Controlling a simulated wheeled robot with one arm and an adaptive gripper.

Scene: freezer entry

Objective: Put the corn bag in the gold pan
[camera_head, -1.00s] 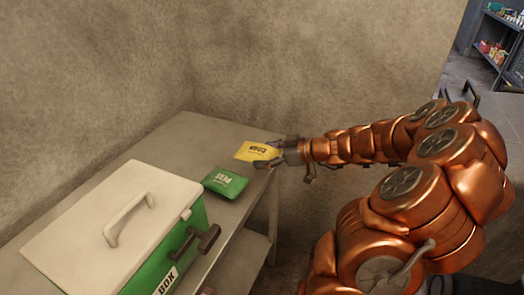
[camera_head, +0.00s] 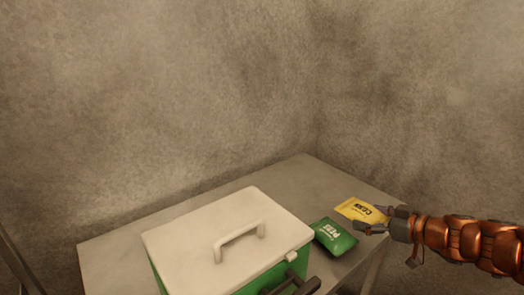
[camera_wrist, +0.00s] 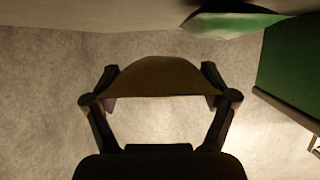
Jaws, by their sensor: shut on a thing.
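The yellow corn bag (camera_head: 359,209) is at the right end of the grey table in the head view. My gripper (camera_head: 385,221) is shut on its near right edge. In the wrist view the bag (camera_wrist: 160,78) shows dark yellow between the two fingers of my gripper (camera_wrist: 160,92). I cannot tell from the head view whether the bag touches the table or is just above it. No gold pan is in view.
A green pea bag (camera_head: 334,238) lies on the table (camera_head: 300,172) just left of the corn bag. A green box with a white lid (camera_head: 205,225) and handle stands further left. Walls rise behind the table.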

